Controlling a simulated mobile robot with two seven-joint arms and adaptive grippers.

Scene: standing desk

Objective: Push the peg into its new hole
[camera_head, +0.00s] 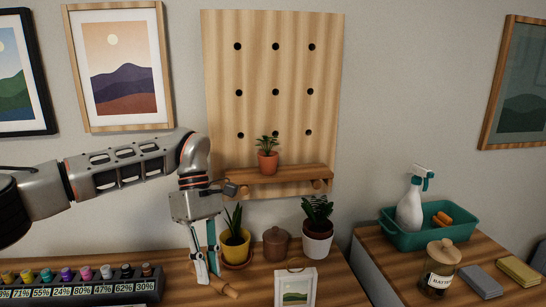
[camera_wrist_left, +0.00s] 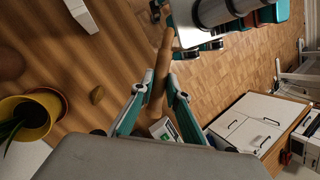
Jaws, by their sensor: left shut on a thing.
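The pegboard (camera_head: 262,68) hangs on the wall and has several dark holes in rows. A small wooden shelf (camera_head: 279,174) is at its lower part, with a peg end (camera_head: 318,186) showing under its right side. My left gripper (camera_head: 207,278) points down low over the front of the desk, well below the board. It is shut on a wooden peg (camera_head: 226,288), which sticks out to the right of the fingers. The peg also shows between the fingers in the left wrist view (camera_wrist_left: 162,65). I cannot tell whether it touches the desk. My right gripper is not in view.
A potted plant (camera_head: 267,161) stands on the shelf. On the desk are a yellow pot (camera_head: 235,250), a brown lidded jar (camera_head: 276,244), a white-potted plant (camera_head: 318,243), a small framed picture (camera_head: 295,289) and a marker rack (camera_head: 90,290). A second table right holds a green tub (camera_head: 395,238).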

